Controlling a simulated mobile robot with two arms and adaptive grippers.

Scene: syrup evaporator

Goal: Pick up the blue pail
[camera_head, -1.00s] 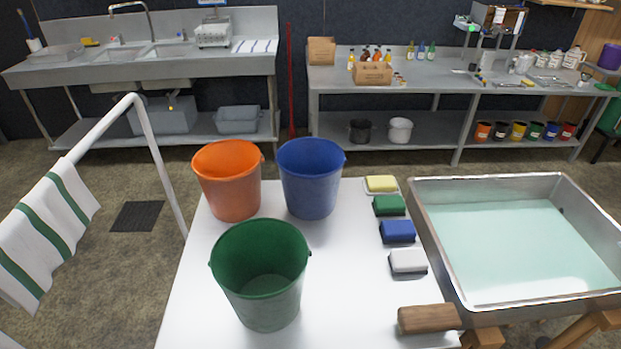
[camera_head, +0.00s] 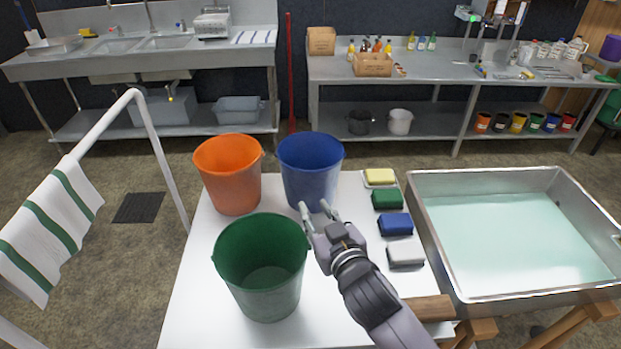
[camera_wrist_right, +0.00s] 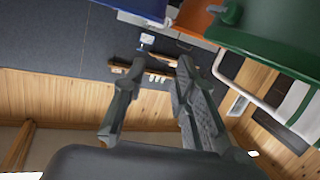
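The blue pail (camera_head: 310,168) stands upright at the back of the white table, right of the orange pail (camera_head: 229,178). The green pail (camera_head: 262,275) stands in front of them, and part of it shows at the upper right of the right wrist view (camera_wrist_right: 275,30). My right gripper (camera_head: 314,207) is open, its two fingers apart, by the lower front of the blue pail and right of the green pail. Whether it touches the blue pail I cannot tell. Nothing is between the fingers in the right wrist view (camera_wrist_right: 154,68). My left gripper is not in view.
Yellow, green, blue and white sponges (camera_head: 405,254) line the table's right side. A wooden-handled tool (camera_head: 428,309) lies at the front right. A large metal pan (camera_head: 515,235) stands to the right. A towel rack (camera_head: 105,123) stands at the left.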

